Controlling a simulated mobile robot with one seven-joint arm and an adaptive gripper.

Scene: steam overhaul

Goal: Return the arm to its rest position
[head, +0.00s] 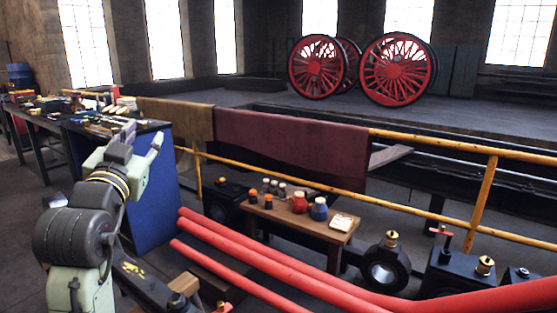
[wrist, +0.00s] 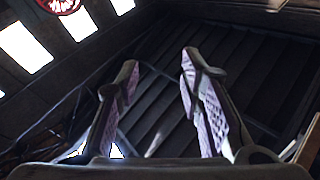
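My arm rises at the left of the head view, with its end raised in front of the blue side panel of a workbench (head: 150,185). My gripper (head: 157,140) shows only small at the arm's tip there. In the wrist view my gripper (wrist: 158,75) has its two fingers well apart, with nothing between them. Beyond the fingers lies a dark ribbed surface (wrist: 160,110), out of reach of the fingertips. The fingers touch nothing that I can see.
A small wooden table (head: 290,222) holds jars and cans. Red pipes (head: 270,262) run across the front. A yellow railing (head: 450,148) carries a brown cloth (head: 180,117) and a maroon cloth (head: 290,145). Red wheels (head: 397,70) stand far back. Bare floor lies at left.

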